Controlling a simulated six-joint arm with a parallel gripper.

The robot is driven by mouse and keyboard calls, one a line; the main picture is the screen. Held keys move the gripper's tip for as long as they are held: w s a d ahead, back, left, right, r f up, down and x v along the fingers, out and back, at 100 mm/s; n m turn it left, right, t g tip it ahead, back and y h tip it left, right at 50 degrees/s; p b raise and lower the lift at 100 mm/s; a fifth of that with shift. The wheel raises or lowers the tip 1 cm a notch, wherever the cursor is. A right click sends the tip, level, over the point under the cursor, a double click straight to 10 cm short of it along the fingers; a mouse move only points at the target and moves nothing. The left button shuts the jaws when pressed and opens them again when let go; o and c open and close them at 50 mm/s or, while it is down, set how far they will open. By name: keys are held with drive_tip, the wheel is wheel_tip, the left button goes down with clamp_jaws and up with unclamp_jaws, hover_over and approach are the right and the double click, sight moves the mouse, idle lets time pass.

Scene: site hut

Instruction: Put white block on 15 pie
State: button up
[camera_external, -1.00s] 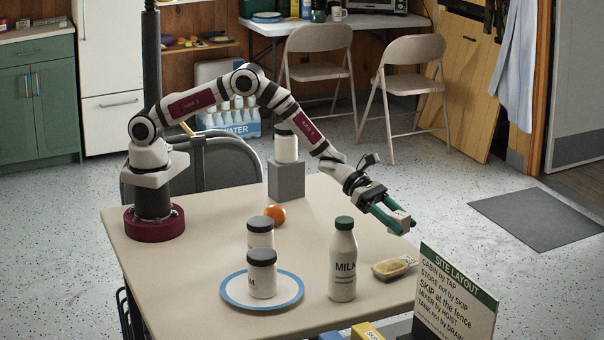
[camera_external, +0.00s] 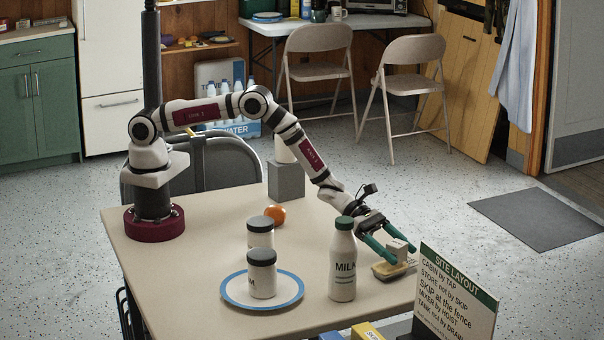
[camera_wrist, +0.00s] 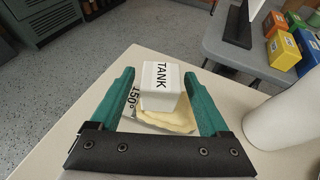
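The white block (camera_external: 397,250), marked TANK, sits upright on the yellow pie in its shallow tray at the table's right edge. In the wrist view the block (camera_wrist: 162,85) stands between my two green fingers, with a gap on each side. The pie (camera_wrist: 168,121) shows under and in front of it, and a tray label reading about "150" (camera_wrist: 132,100) is partly covered by a finger. My gripper (camera_external: 404,254) is open around the block, its fingers low beside the pie tray (camera_external: 382,273).
A milk bottle (camera_external: 343,265) stands close left of the pie. Two lidded jars, one on a blue-rimmed plate (camera_external: 232,293), an orange (camera_external: 274,215) and a grey cube (camera_external: 286,182) are further left. A site layout sign (camera_external: 455,300) stands just right of the table.

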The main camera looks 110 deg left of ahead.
drive_tip(key=shift+r, duration=0.1)
drive_tip(key=v, duration=1.2)
drive_tip(key=s+d+r+m+g+h, duration=0.6)
drive_tip(key=s+d+r+m, duration=0.55)
drive_tip(key=d+m, duration=0.25)
drive_tip(key=s+d+r+m+g+y, duration=0.2)
drive_tip(key=s+d+m+g, duration=0.15)
drive_tip(key=s+m, duration=0.7)
drive_tip(key=s+a+m+g+y, duration=0.1)
drive_tip(key=s+a+m+y, duration=0.4)
drive_tip(key=s+a, duration=0.3)
drive_tip(key=s+a+m+g+y, duration=0.2)
drive_tip(key=s+a+m+y, duration=0.3)
drive_tip(key=s, duration=0.8)
drive_tip(key=a+m, duration=0.2)
drive_tip(key=a, duration=0.1)
drive_tip(key=shift+m+y, duration=0.35)
drive_tip(key=shift+y, duration=0.05)
